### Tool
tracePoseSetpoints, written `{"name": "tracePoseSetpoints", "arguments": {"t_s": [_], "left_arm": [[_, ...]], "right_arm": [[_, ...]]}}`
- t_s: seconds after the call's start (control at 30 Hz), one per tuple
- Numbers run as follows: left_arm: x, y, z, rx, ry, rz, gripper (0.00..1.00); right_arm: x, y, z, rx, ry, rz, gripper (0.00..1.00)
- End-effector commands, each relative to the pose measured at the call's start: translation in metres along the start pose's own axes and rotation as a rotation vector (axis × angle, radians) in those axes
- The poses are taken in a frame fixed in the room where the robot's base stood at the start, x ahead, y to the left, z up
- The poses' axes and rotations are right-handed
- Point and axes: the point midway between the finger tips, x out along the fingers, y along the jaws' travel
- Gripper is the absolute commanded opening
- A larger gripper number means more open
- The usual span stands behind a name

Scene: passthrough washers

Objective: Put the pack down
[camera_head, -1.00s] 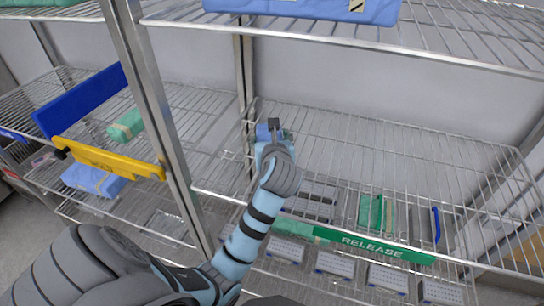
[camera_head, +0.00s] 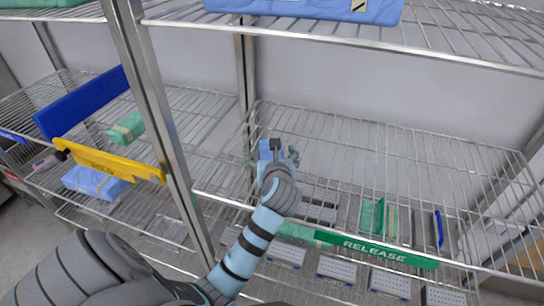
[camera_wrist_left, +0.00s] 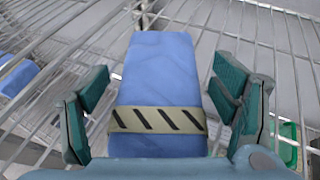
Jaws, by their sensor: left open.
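A blue wrapped pack (camera_wrist_left: 160,75) with a black-striped tape band lies between the spread fingers of my left gripper (camera_wrist_left: 165,110) in the wrist view. A gap shows on each side of the pack, so the fingers do not press on it. In the head view the pack (camera_head: 266,150) is mostly hidden behind my left gripper (camera_head: 278,155), over the left part of the middle wire shelf (camera_head: 400,150). The pack appears to rest on the wires. My right gripper is in neither view.
A green RELEASE strip (camera_head: 375,248) runs along the shelf front. A yellow sign (camera_head: 108,161) and a blue panel (camera_head: 82,103) stand by the left post (camera_head: 150,100). Another blue pack (camera_head: 300,8) lies on the shelf above. The middle shelf's right rear is clear.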

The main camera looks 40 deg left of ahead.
Motion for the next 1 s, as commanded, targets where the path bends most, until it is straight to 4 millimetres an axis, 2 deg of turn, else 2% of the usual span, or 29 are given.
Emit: {"name": "tracePoseSetpoints", "arguments": {"t_s": [0.13, 0.33, 0.47, 1.0], "left_arm": [[-0.010, -0.001, 0.002, -0.001, 0.000, -0.003, 0.80], [-0.054, -0.001, 0.002, -0.006, 0.004, -0.002, 0.80], [-0.073, -0.001, 0.002, -0.003, 0.002, -0.002, 0.80], [-0.076, 0.000, 0.002, -0.001, -0.001, 0.002, 0.80]], "right_arm": [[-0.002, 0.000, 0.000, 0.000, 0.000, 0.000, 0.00], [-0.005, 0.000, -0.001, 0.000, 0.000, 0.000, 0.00], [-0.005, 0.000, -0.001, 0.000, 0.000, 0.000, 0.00], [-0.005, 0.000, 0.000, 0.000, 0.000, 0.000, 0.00]]}}
